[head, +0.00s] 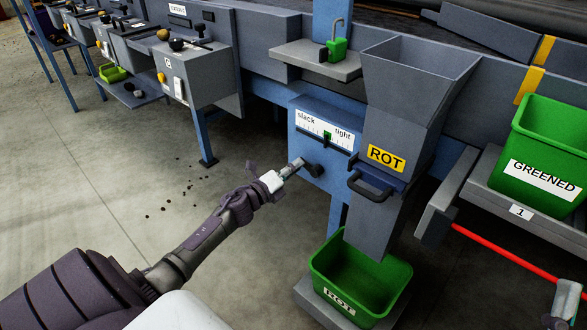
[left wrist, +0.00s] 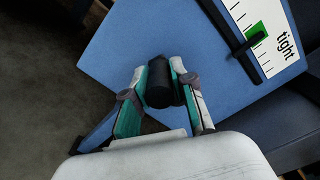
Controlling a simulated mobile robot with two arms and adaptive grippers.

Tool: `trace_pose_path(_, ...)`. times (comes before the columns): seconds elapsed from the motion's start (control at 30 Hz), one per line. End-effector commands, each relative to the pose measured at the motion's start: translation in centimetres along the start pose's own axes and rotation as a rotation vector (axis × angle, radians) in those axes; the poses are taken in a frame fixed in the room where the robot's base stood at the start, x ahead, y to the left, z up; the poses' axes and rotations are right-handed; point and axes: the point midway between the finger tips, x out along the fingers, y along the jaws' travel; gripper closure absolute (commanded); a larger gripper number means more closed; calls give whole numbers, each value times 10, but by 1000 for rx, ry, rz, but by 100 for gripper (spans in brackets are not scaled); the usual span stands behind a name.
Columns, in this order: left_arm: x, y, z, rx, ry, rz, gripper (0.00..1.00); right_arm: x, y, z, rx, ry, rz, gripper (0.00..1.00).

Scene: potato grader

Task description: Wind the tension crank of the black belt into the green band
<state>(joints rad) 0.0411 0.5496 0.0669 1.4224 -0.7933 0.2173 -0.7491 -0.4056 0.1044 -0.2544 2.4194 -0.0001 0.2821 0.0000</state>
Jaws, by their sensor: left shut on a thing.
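The tension gauge (head: 324,128) is a white slack-to-tight scale on a blue panel (head: 308,150). Its black pointer (left wrist: 232,36) overlaps the green band (left wrist: 258,33), as seen in the left wrist view. The crank's black handle (left wrist: 158,85) is below the gauge, and my left gripper (left wrist: 160,92) is shut on it with a finger on each side. In the head view the left gripper (head: 293,168) reaches the crank (head: 314,170) from the left. The crank arm and belt are not clearly seen. My right gripper (head: 567,300) shows only partly at the lower right edge.
A grey ROT chute (head: 386,110) with a dark handle (head: 370,187) stands just right of the crank. A green ROT bin (head: 362,270) is below it. A green GREENED bin (head: 548,150) sits on a shelf at right. The floor at left is open, with scattered dark crumbs.

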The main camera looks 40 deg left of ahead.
Motion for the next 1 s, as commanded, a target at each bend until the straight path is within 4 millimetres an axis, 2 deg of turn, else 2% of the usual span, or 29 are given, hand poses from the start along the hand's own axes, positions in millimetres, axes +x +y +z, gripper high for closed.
trace_pose_path(0.23,0,-1,-1,0,2,-3,100,0,0,0,1,0,0,56)
trace_pose_path(0.27,0,-1,-1,0,2,-3,72,0,0,0,1,0,0,56)
trace_pose_path(0.4,0,-1,0,-1,2,-2,50,-1,0,0,1,1,0,56)
trace_pose_path(0.77,-4,0,-1,-1,2,0,50,-1,-1,0,3,0,-2,56)
trace_pose_path(0.87,-17,1,-1,-1,2,1,50,-1,-1,0,2,0,-2,56)
trace_pose_path(1.0,-46,2,-2,-2,4,2,50,-1,-1,0,2,1,-1,56)
